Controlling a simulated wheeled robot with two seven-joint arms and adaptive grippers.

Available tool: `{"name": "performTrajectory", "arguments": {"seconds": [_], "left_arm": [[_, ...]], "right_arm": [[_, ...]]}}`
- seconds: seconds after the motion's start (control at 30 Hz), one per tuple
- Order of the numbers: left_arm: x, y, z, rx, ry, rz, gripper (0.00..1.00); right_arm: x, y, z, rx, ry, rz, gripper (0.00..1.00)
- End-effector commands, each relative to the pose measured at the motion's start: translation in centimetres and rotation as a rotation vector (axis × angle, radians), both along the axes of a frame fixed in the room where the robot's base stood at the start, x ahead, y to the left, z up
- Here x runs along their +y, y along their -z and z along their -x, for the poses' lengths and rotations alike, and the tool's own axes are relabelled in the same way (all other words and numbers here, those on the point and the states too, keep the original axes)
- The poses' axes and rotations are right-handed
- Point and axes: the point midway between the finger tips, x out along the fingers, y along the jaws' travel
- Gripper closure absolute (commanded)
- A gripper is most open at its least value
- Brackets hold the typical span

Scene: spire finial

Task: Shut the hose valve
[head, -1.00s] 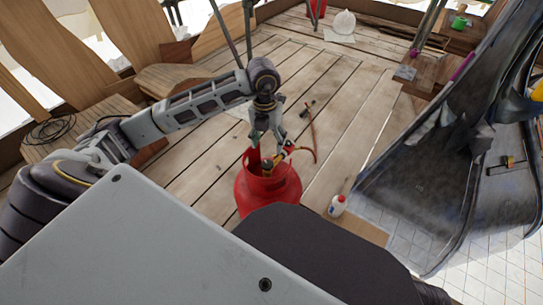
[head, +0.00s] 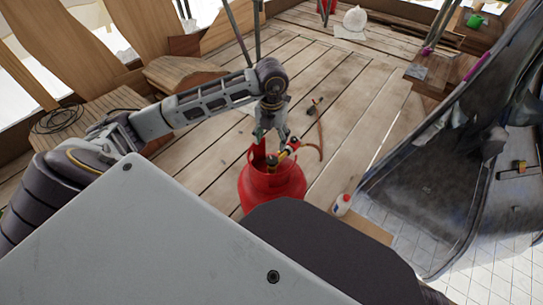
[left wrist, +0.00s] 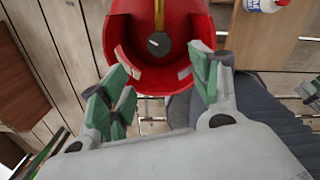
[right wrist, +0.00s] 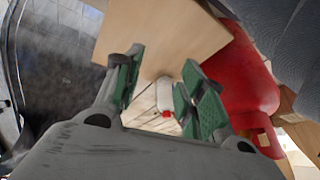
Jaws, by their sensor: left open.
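A red gas cylinder (head: 272,187) stands on the plank floor just beyond my body. Its valve, with a dark round knob (left wrist: 158,42), sits inside the red collar and shows in the left wrist view. A yellowish fitting runs from the valve to an orange-brown hose (head: 320,140) on the floor. My right gripper (right wrist: 158,90) is open and empty beside the cylinder (right wrist: 240,70).
A white bottle (head: 342,204) stands right of the cylinder by a light board (head: 365,230). A dark curved shell (head: 425,185) fills the right side. A torch-like tool (head: 315,103) lies on the planks. Wooden boards and a coiled cable (head: 55,122) are at left.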

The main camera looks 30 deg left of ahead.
Motion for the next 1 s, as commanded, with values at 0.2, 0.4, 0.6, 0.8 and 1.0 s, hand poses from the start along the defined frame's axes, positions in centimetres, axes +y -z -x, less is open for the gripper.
{"name": "performTrajectory", "arguments": {"seconds": [0.2,0.4,0.6,0.8,1.0], "left_arm": [[0.0,3.2,0.1,0.003,-0.001,0.001,0.37],[0.0,5.8,0.1,0.002,-0.001,0.001,0.37],[0.0,8.4,0.0,0.002,-0.001,0.001,0.37],[0.0,10.3,0.0,0.001,-0.001,0.001,0.37],[0.0,11.0,0.0,0.000,-0.001,0.001,0.37]], "right_arm": [[0.6,2.4,0.0,-0.022,0.007,-0.032,0.60],[1.0,4.1,-0.2,-0.049,0.016,-0.058,0.60],[1.4,5.9,-0.4,-0.075,0.028,-0.086,0.60],[1.7,7.1,-0.5,-0.096,0.039,-0.108,0.60],[1.8,7.6,-0.5,-0.105,0.044,-0.118,0.60]]}}
